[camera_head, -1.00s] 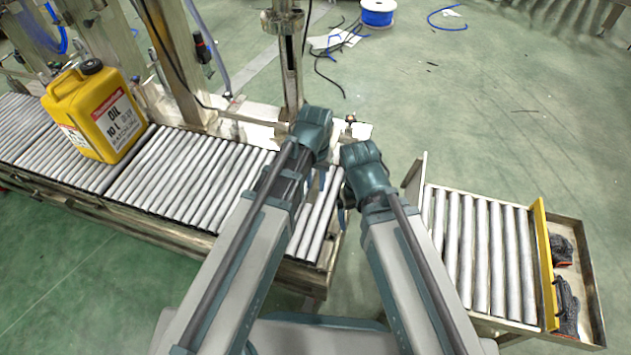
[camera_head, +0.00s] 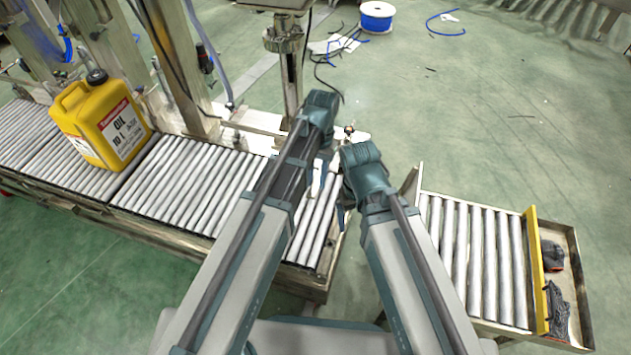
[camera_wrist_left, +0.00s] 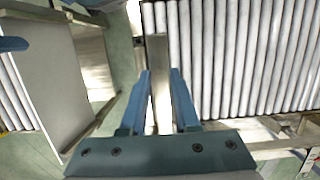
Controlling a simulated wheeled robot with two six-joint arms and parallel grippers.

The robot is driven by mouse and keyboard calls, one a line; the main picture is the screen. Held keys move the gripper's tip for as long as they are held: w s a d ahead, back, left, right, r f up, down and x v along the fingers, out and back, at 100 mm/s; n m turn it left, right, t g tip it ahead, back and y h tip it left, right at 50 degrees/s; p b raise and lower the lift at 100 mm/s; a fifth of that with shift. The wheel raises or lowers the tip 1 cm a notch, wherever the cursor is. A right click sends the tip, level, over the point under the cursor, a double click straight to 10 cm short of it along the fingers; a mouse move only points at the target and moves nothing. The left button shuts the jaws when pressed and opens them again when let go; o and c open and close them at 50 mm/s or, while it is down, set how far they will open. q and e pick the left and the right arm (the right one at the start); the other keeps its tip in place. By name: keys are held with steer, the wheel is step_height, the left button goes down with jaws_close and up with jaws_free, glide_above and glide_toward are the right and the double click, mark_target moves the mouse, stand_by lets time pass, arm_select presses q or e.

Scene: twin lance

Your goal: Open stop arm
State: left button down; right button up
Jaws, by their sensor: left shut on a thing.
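The stop arm, a flat metal bar (camera_wrist_left: 157,55), stands between the fingers of my left gripper (camera_wrist_left: 159,85) in the left wrist view. The two blue fingers are shut on it, and its far end reaches over the edge of the rollers. In the head view my left gripper (camera_head: 321,160) is over the right end of the long roller conveyor, largely hidden by its own wrist. My right gripper (camera_head: 345,208) hangs just right of that conveyor end; its fingers are mostly hidden behind its wrist. A yellow oil canister (camera_head: 103,122) stands upright on the conveyor at the left.
The long roller conveyor (camera_head: 190,180) runs across the left. A separate short roller table (camera_head: 470,250) with a yellow end bar (camera_head: 536,265) and a tray with dark gloves (camera_head: 556,300) stands at right. A floor gap separates them. A metal post (camera_head: 291,70) rises behind the conveyor.

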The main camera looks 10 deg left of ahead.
arm_select(q)
steer(key=r, duration=0.1)
steer(key=w+r+g+p, duration=0.1)
steer(key=r, duration=0.1)
steer(key=shift+w+d, duration=0.2)
steer(key=shift+w, duration=0.1)
steer(key=shift+r+g, duration=0.3)
steer(key=shift+g, duration=0.1)
arm_select(e)
step_height(320, 180, up, 2)
steer(key=shift+r, duration=0.2)
arm_select(q)
steer(key=c, duration=0.6)
jaws_free()
steer(key=shift+c, duration=0.2)
steer(key=shift+s, duration=0.1)
steer(key=shift+p, duration=0.3)
arm_select(e)
steer(key=shift+r, duration=0.1)
arm_select(q)
steer(key=p+v, duration=1.2)
steer(key=v, duration=0.1)
steer(key=shift+d+r+p, duration=0.25)
steer(key=shift+r+p, duration=0.1)
arm_select(e)
step_height(320, 180, up, 13)
